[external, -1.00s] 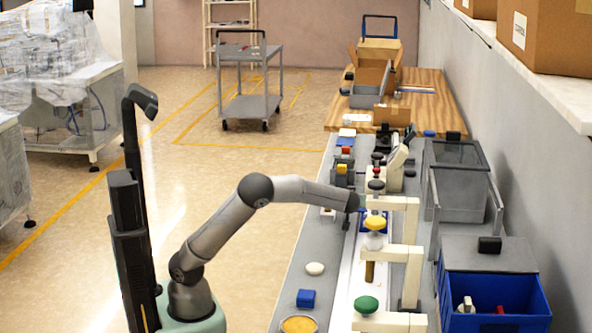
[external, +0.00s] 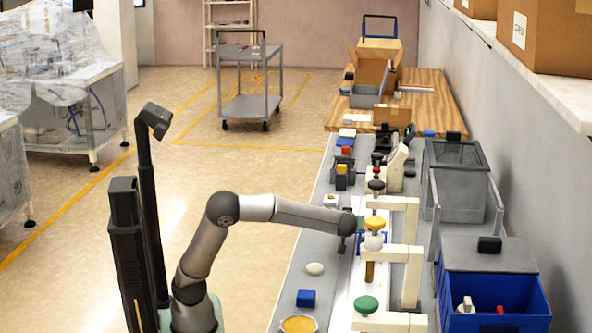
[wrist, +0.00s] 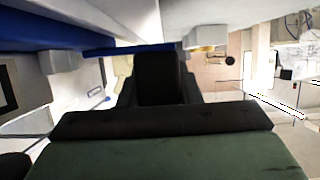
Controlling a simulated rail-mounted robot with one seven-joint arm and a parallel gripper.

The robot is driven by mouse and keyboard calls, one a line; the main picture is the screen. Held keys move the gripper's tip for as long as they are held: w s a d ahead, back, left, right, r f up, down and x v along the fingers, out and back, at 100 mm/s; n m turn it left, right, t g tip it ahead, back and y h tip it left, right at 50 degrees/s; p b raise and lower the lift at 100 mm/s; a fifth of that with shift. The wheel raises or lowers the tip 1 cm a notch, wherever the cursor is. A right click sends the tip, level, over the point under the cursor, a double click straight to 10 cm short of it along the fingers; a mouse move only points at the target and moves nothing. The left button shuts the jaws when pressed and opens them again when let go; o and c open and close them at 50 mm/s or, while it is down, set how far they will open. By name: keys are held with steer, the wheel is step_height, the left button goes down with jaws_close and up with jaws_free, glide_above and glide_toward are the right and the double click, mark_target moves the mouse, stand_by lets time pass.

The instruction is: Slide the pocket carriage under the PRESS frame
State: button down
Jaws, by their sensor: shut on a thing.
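The pocket carriage (external: 360,239) shows in the external view as a small piece of blue edge on the white track, mostly hidden behind the cream frame with the yellow knob (external: 375,223). Other cream frames over the track carry a green knob (external: 366,304) and a dark knob (external: 376,186); I cannot read which is PRESS. My gripper (external: 342,246) points down at the track's left side, beside the carriage. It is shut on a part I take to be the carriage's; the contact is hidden. In the wrist view my dark gripper (wrist: 158,78) fills the middle, with a blue bar (wrist: 125,50) beyond it.
A white oval piece (external: 315,269), a blue block (external: 306,298) and a round dish (external: 299,325) lie left of the track. A blue bin (external: 495,290) and a grey box (external: 456,185) stand to the right.

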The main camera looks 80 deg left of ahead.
steer(key=c, duration=1)
jaws_free()
steer(key=shift+r, duration=0.1)
steer(key=shift+c, duration=0.2)
steer(key=shift+d, duration=0.1)
steer(key=p+v, duration=0.3)
steer(key=v, duration=1.4)
steer(key=shift+s+d, duration=0.1)
steer(key=shift+d, duration=0.05)
